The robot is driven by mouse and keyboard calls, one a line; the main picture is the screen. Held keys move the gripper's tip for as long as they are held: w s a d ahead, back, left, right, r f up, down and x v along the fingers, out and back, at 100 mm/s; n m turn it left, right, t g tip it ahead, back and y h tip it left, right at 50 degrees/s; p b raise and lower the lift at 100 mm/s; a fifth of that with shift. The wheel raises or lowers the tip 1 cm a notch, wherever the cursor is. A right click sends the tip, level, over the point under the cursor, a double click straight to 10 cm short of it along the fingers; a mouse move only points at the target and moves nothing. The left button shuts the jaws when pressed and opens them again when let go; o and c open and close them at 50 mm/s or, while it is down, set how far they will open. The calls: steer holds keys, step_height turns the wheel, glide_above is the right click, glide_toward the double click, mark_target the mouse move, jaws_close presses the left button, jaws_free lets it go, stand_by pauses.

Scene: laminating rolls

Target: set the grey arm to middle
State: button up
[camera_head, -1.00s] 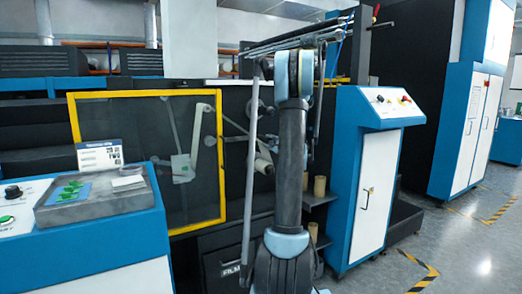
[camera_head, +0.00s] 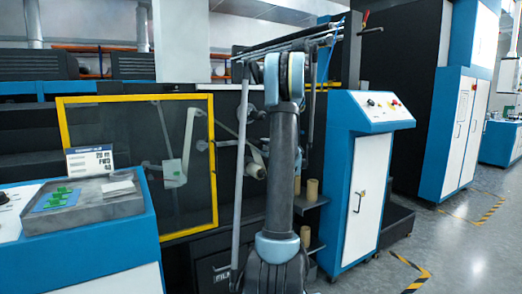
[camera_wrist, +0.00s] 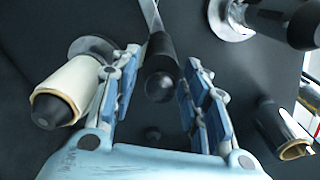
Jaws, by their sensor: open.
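In the wrist view, a lever with a flat grey metal shank and a black rounded grip (camera_wrist: 160,82) comes down from the top; it appears to be the grey arm. My gripper (camera_wrist: 160,62) is open, with one finger on each side of the black grip. Gaps show between the fingers and the grip, so I see no grasp. In the head view my own arm blocks the sight of my gripper and this lever. The lever's pivot and any position marks are not visible.
In the wrist view, a cream roll (camera_wrist: 70,92) sits close to the left finger. A shiny roller (camera_wrist: 285,130) is at the right, and a dark knob with a metal collar (camera_wrist: 290,18) is at top right. A yellow-framed window (camera_head: 215,150) stands left of my arm.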

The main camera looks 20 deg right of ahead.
steer(key=v, duration=0.9)
steer(key=shift+s, duration=0.25)
steer(key=s+a+f+n+g+y, duration=0.1)
steer(key=s+a+f+n+g, duration=0.2)
steer(key=s+a, duration=0.4)
steer(key=s+a+f+n+g, duration=0.2)
steer(key=s+a+n+g, duration=0.1)
steer(key=s+a+n, duration=0.4)
steer(key=s+a+f+n+g+y, duration=0.1)
steer(key=s+a+f+n+g, duration=0.15)
steer(key=s+a, duration=0.45)
steer(key=s+f+n+g+h, duration=0.3)
steer(key=s+f, duration=0.3)
steer(key=s, duration=0.6)
steer(key=s+f+n+g+h, duration=0.3)
steer(key=s+f+n, duration=0.3)
steer(key=s, duration=0.7)
steer(key=shift+d+f+g+h, duration=0.3)
steer(key=shift+f+g+h, duration=0.05)
steer(key=shift+f+h, duration=0.15)
